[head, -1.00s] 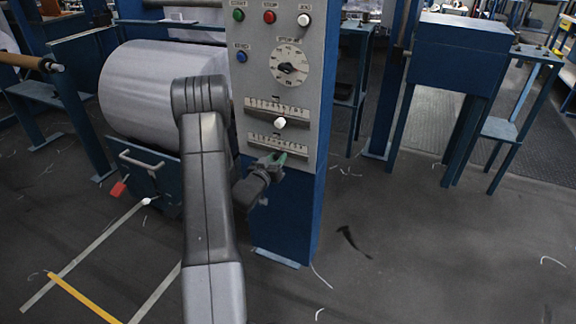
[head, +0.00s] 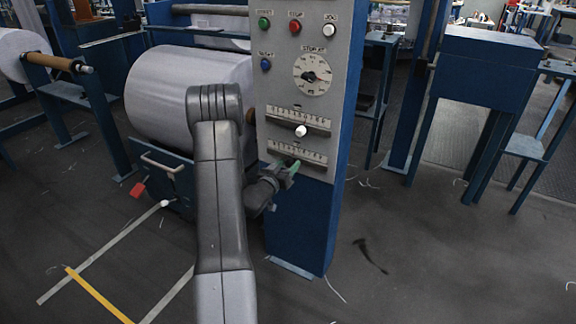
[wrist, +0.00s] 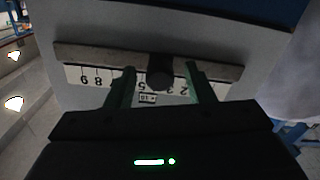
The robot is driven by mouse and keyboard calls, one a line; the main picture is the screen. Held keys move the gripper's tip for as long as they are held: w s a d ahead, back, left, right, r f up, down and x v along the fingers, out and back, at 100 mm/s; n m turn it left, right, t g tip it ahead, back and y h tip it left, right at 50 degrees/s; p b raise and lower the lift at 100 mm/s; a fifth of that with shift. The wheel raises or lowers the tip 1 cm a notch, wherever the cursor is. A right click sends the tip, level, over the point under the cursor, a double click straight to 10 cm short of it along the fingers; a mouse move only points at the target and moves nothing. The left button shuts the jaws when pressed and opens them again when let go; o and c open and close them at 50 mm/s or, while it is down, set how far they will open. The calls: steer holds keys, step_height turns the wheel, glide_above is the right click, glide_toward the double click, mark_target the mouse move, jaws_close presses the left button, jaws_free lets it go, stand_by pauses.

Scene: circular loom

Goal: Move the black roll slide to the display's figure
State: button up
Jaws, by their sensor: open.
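The black roll slide's knob (wrist: 160,70) stands out from the lower slide scale, near its middle, in the wrist view. That scale (wrist: 92,78) appears upside down, with 9 and 8 readable at the left; the digit at the knob is unclear. A small framed plate (wrist: 148,98) below the scale in this picture has a figure too small to read surely. My gripper (wrist: 160,80) is open, with one finger on each side of the knob; contact cannot be told. In the head view my gripper (head: 288,168) is at the lower scale (head: 312,157) and hides the black knob.
The upper scale carries a white knob (head: 301,131). Above it are a dial (head: 313,74) and several coloured buttons on the grey panel (head: 345,55). A large pale roll (head: 160,90) stands left of my arm. Floor right of the blue column (head: 310,235) is mostly clear.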

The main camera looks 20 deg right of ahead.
steer(key=v, duration=1.3)
steer(key=shift+p, duration=0.3)
stand_by(0.6)
